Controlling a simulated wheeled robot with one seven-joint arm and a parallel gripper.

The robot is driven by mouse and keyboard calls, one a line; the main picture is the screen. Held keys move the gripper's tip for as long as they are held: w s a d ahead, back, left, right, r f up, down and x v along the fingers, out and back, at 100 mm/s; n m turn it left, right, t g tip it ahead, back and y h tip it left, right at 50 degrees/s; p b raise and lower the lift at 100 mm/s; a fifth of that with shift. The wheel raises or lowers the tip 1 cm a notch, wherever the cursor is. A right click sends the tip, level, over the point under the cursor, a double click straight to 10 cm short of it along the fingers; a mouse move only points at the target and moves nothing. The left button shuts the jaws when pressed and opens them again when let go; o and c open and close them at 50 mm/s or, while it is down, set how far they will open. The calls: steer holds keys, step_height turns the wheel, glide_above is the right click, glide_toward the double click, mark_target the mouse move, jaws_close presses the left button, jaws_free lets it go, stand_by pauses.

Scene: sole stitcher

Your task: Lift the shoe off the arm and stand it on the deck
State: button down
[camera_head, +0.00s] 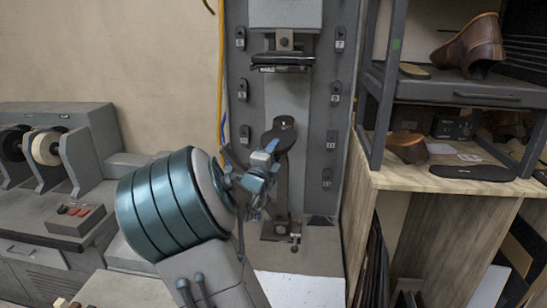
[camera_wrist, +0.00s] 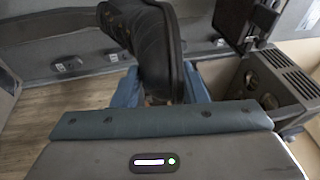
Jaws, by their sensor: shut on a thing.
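The dark shoe (camera_head: 283,131) is at the top of the stitcher's upright arm (camera_head: 283,190), below the machine head, with a flat dark face upward. I cannot tell if it still touches the arm. My gripper (camera_head: 263,163) reaches in from the left with blue fingers shut on it. In the wrist view the black shoe (camera_wrist: 158,48) stands between the blue fingers of my gripper (camera_wrist: 160,92); its lower end is hidden behind the gripper body. The grey deck (camera_head: 322,240) lies at the foot of the arm.
The stitcher head (camera_head: 283,62) hangs above the shoe. A white panel (camera_head: 300,288) lies in front of the deck. At right is a shelf rack (camera_head: 455,90) with brown shoes. At left is a grinding machine (camera_head: 60,120).

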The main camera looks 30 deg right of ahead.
steer(key=shift+d+r, duration=0.3)
steer(key=shift+r, duration=1.2)
steer(key=shift+a+r, duration=0.1)
steer(key=shift+r, duration=0.2)
steer(key=shift+a+p, duration=0.1)
steer(key=shift+p, duration=0.25)
steer(key=shift+r, duration=0.25)
steer(key=shift+a+r+p, duration=0.15)
steer(key=shift+r+p, duration=0.3)
steer(key=shift+r, duration=0.3)
steer(key=shift+r, duration=0.15)
